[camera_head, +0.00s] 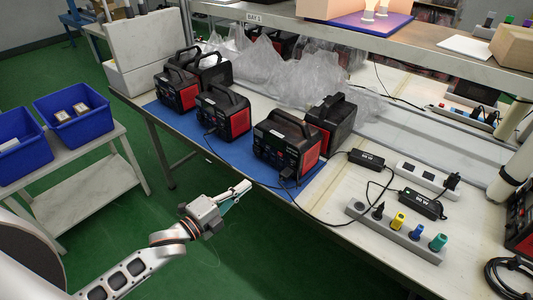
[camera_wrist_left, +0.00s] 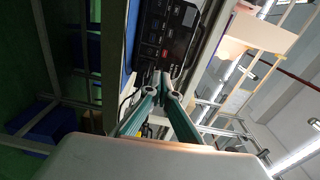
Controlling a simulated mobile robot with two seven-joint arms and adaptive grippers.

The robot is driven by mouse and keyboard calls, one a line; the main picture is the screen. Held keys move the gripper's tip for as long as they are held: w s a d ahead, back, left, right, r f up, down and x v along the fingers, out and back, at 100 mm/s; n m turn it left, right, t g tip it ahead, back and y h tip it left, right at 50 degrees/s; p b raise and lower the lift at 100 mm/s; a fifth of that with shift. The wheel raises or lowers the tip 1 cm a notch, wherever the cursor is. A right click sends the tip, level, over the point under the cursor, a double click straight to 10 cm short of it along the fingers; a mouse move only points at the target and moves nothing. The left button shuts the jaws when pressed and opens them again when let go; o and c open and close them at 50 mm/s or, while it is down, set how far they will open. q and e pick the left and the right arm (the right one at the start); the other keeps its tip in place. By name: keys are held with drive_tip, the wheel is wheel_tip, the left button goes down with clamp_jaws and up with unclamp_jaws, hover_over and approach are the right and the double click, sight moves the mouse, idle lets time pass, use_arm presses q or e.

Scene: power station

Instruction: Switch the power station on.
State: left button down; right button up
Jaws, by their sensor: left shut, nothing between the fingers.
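Several black power stations with red sides and top handles stand on a blue mat (camera_head: 245,153) on the bench. The nearest power station (camera_head: 284,141) has its control panel towards me and a black cable plugged in at its lower right. Its panel (camera_wrist_left: 170,30) also shows in the left wrist view, with a small screen and rows of sockets or buttons too small to read. My left gripper (camera_head: 242,188) is shut and empty, in front of the bench edge. In the left wrist view its fingertips (camera_wrist_left: 163,77) point at the panel. My right gripper is not in view.
A power strip with coloured plugs (camera_head: 397,232) and black adapters (camera_head: 421,204) lie at the right of the bench. Clear plastic wrap (camera_head: 290,75) lies behind the stations. Blue bins (camera_head: 72,118) stand on a side table at left. Green floor in front is free.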

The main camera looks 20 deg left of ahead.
use_arm(q)
drive_tip(key=shift+w+a+r+m, duration=0.3)
drive_tip(key=shift+w+a+r, duration=0.05)
drive_tip(key=shift+w+r, duration=0.05)
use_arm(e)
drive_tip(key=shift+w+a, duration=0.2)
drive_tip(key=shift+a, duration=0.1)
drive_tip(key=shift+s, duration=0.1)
use_arm(q)
approach(280, 154)
drive_tip(key=x, duration=0.6)
drive_tip(key=shift+w+d+f, duration=0.1)
drive_tip(key=shift+w+f, duration=0.15)
drive_tip(key=shift+w, duration=0.15)
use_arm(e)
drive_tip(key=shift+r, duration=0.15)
